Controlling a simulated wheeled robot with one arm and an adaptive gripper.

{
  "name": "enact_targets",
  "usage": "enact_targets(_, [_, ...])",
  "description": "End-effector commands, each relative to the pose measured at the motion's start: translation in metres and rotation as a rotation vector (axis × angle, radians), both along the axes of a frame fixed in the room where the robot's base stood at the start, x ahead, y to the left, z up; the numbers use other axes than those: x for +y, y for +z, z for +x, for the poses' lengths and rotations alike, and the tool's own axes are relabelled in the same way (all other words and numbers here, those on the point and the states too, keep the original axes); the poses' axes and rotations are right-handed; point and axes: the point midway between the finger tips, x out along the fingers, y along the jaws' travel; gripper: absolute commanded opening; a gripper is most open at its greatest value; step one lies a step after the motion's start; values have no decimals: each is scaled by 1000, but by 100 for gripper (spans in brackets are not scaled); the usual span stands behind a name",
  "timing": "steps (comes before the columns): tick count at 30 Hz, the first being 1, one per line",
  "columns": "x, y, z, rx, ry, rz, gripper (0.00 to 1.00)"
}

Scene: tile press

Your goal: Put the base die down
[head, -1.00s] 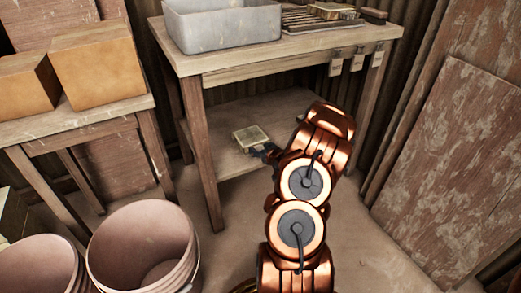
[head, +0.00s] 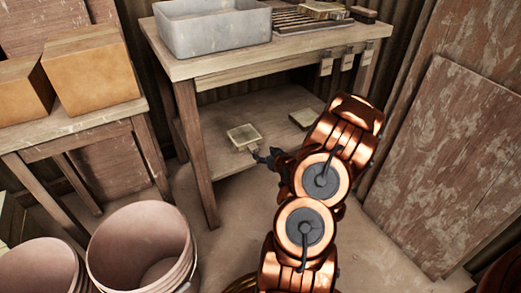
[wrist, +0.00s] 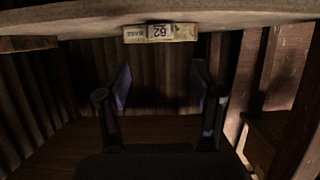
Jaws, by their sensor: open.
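The base die (head: 243,138), a pale square block, lies on the lower shelf of the workbench in the head view. In the wrist view, which looks upside down, its edge carries a label (wrist: 160,33) reading "BASE" and "62". The die rests on the shelf surface (wrist: 85,18). My gripper (head: 258,154) is just in front of the die, at the shelf's front edge. In the wrist view, my gripper (wrist: 161,85) has its two fingers wide apart with nothing between them. The die is beyond the fingertips, apart from them.
A second flat block (head: 304,118) lies farther right on the lower shelf. The bench top (head: 215,66) above holds a grey tub (head: 215,35); tags (head: 346,62) hang from its edge. A bench leg (head: 197,155) stands left. Buckets (head: 140,248) stand on the floor at lower left.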

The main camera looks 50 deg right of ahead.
Motion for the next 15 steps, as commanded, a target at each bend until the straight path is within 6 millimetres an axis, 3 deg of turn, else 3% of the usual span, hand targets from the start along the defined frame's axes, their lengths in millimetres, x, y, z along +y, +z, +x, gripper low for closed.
enact_targets(8, [5, 7, -16, -1, 0, 0, 66])
enact_targets(15, [16, 9, -9, 38, 22, 2, 66])
